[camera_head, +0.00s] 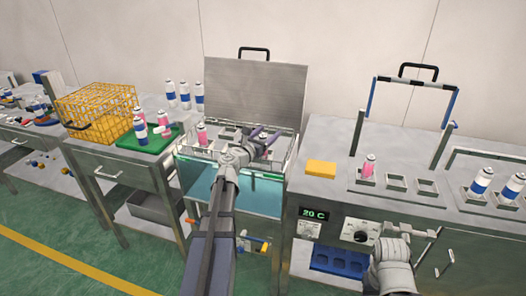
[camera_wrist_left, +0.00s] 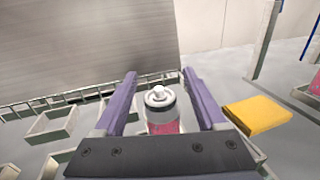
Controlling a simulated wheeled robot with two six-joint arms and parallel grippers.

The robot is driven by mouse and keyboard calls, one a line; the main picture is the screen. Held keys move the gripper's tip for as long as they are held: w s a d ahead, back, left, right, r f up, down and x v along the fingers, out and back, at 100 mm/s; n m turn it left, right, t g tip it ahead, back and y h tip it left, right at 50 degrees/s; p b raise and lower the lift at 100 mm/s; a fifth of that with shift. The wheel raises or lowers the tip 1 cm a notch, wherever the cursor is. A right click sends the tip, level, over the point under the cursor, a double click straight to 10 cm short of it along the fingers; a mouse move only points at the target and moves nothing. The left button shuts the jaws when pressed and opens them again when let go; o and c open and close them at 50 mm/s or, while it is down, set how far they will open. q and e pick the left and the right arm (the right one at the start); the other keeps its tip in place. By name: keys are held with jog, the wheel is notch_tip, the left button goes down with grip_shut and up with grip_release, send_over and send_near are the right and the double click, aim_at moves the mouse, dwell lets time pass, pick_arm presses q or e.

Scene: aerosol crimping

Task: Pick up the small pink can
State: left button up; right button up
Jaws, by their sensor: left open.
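A small pink can (camera_wrist_left: 160,112) with a white top stands upright between the two purple fingers of my left gripper (camera_wrist_left: 160,90), with gaps visible beside it in the left wrist view. The left gripper (camera_head: 265,136) is open, over the rack of the lidded bath in the head view, where the can (camera_head: 266,146) is partly hidden by it. Another pink can (camera_head: 202,135) stands at the left of that bath, and one more (camera_head: 369,168) sits in a holder on the right cabinet. My right arm shows at the lower right; its finger opening is unclear.
The bath's raised metal lid (camera_head: 255,90) stands behind the left gripper. A yellow block (camera_head: 321,168) lies right of it. A green tray (camera_head: 150,141) with cans and a yellow basket (camera_head: 97,110) stand left. Blue-white cans (camera_head: 480,181) are at far right, beside empty holders (camera_head: 396,184).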

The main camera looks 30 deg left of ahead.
pick_arm(q)
jog(key=shift+s, duration=0.1)
grip_shut()
dwell(0.4)
dwell(0.3)
